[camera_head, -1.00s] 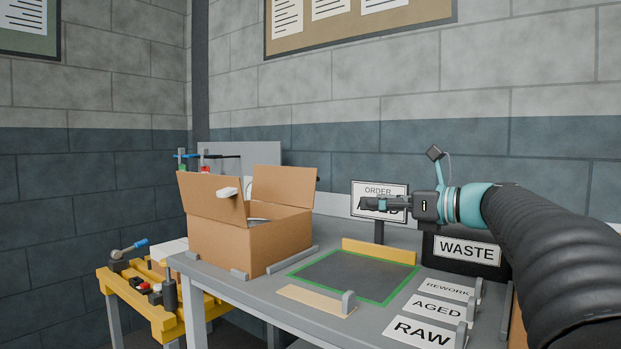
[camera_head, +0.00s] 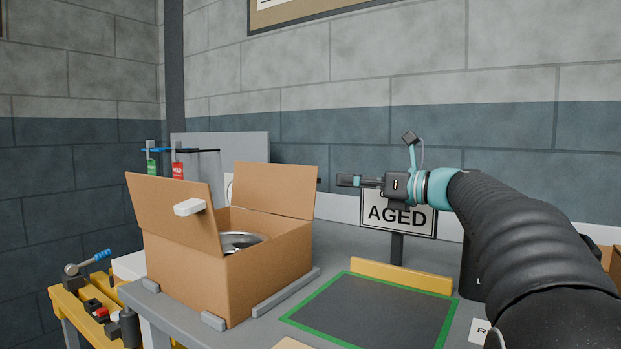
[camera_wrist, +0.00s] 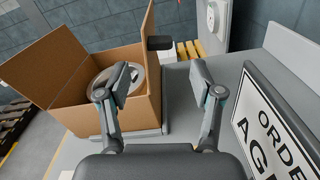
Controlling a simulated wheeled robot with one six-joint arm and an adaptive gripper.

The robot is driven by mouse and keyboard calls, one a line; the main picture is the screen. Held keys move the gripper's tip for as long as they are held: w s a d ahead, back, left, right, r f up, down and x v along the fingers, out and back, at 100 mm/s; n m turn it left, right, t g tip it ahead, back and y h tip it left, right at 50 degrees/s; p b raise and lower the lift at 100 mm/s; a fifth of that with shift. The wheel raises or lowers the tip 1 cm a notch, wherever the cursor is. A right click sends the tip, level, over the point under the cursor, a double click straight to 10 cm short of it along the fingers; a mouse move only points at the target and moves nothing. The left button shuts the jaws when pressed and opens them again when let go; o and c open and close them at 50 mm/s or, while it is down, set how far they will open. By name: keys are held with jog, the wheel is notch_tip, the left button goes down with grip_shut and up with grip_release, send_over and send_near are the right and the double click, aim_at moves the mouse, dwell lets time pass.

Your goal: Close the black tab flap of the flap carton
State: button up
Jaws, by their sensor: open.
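The flap carton (camera_head: 230,262) is a brown box on the grey table with two flaps standing up, both open. The black tab flap (camera_head: 275,190) is the rear right one; its small black tab (camera_head: 319,181) sticks out at its right edge. The tab also shows in the wrist view (camera_wrist: 160,43), beyond my fingertips. The other flap (camera_head: 175,212) leans outward and has a white tab (camera_head: 189,207). A round metal part (camera_head: 240,241) lies inside. My gripper (camera_head: 346,181) is open and empty, right of the black tab and apart from it; the wrist view (camera_wrist: 162,82) shows both fingers spread.
An upright order sign (camera_head: 398,216) reading AGED stands behind my gripper, close on the right in the wrist view. Low grey stops (camera_head: 285,293) edge the carton. A green-bordered dark mat (camera_head: 375,310) lies clear on the right. A yellow bench (camera_head: 75,305) stands left.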

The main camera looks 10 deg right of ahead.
aim_at(313, 177)
jog(key=x, duration=1)
jog(key=shift+w+a, duration=0.15)
grip_shut()
